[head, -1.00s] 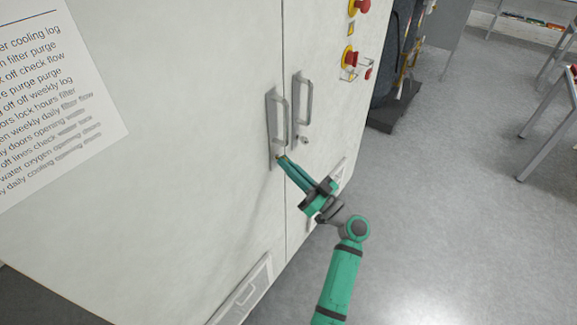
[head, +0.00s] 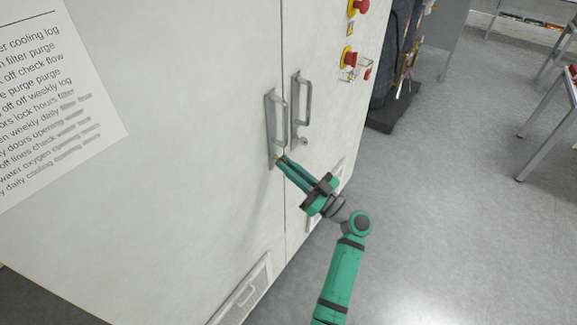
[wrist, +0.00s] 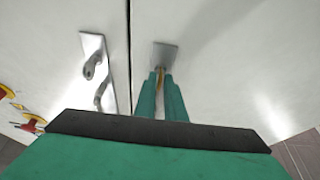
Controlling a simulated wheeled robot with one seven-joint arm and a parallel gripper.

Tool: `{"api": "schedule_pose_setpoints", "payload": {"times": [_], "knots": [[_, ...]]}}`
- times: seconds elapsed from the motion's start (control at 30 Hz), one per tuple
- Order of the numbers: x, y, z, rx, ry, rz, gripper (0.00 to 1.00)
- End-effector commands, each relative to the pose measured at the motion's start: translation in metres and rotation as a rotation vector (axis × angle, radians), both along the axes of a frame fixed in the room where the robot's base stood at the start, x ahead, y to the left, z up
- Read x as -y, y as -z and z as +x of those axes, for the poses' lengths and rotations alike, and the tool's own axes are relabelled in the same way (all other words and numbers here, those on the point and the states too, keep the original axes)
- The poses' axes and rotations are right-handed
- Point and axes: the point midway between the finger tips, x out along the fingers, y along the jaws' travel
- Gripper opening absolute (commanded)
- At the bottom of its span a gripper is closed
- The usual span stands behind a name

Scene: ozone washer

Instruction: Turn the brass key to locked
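The brass key (wrist: 161,77) shows as a thin yellow-brown piece between my fingertips in the wrist view. It is at the lower end of the left door's handle plate (head: 271,145), which also shows in the wrist view (wrist: 165,53). My gripper (head: 281,158) reaches up to this plate from the lower right. Its green fingers (wrist: 160,88) are close together with the key between them, and they appear shut on it. In the head view the fingers hide nearly all of the key. The key's exact angle and any lock marking cannot be made out.
The right door's handle (head: 304,100) stands close beside, across the door seam, with a small round lock (head: 304,141) below it. Red and yellow buttons (head: 349,58) are at the cabinet's upper right. A printed sheet (head: 50,100) hangs at left.

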Motion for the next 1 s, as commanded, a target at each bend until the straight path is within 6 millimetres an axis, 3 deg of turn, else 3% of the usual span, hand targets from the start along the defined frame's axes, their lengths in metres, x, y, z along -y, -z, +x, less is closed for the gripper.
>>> {"api": "schedule_pose_setpoints", "payload": {"times": [0.47,1.0], "knots": [[0.007,0.003,-0.004,-0.001,0.001,0.002,0.23],[0.073,0.037,-0.052,-0.002,0.002,0.001,0.23]]}}
